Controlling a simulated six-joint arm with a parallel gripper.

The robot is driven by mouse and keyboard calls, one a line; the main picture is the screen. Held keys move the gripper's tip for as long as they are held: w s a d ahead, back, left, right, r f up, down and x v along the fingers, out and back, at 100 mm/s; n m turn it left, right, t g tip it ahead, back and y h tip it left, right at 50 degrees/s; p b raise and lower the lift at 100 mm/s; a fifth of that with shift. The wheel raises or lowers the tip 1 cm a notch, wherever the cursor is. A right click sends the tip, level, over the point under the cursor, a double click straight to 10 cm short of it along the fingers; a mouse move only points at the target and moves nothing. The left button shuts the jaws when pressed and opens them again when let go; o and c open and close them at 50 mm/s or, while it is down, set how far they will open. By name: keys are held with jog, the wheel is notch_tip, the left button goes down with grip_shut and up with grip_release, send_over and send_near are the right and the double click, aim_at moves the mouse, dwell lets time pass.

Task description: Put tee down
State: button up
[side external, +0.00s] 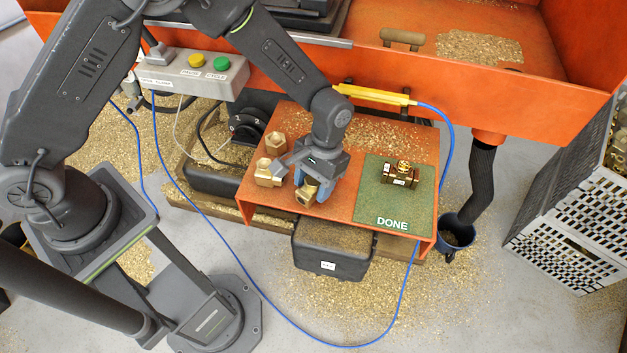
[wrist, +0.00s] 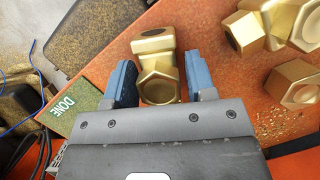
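A brass tee (side external: 306,196) lies on the orange table, left of the green DONE mat (side external: 408,210). My gripper (side external: 309,187) is low over it, pointing down. In the wrist view the tee (wrist: 158,65) sits between the two blue fingers of my gripper (wrist: 160,82). The fingers are apart, with a gap showing at the right finger, so the gripper looks open around the tee. The left finger is very close to the tee; contact there cannot be told. Part of the mat (wrist: 75,108) shows at the left of the wrist view.
More brass fittings (side external: 275,144) stand just left of my gripper, close by; they also show at the right of the wrist view (wrist: 295,85). A finished-looking brass valve piece (side external: 401,174) sits on the mat's upper part. Brass chips (side external: 375,132) cover the table's back. The mat's lower part is clear.

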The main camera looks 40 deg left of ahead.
jog(key=shift+o, duration=1.1)
jog(key=w+a+r+t, duration=0.1)
jog(key=a+r, duration=0.1)
jog(key=r, duration=0.7)
jog(key=w+a+r+t, duration=0.1)
jog(key=a+r, duration=0.1)
jog(key=r, duration=0.8)
jog(key=s+a+r+t, duration=0.3)
jog(key=s+a, duration=0.3)
jog(key=s, duration=0.2)
jog(key=s+a+r+t, duration=0.4)
jog(key=s+a+r, duration=0.2)
jog(key=s+a, duration=0.1)
jog(key=shift+s+a+r, duration=0.15)
jog(key=shift+s+r, duration=0.15)
jog(key=shift+s, duration=0.5)
jog(key=shift+o, duration=0.3)
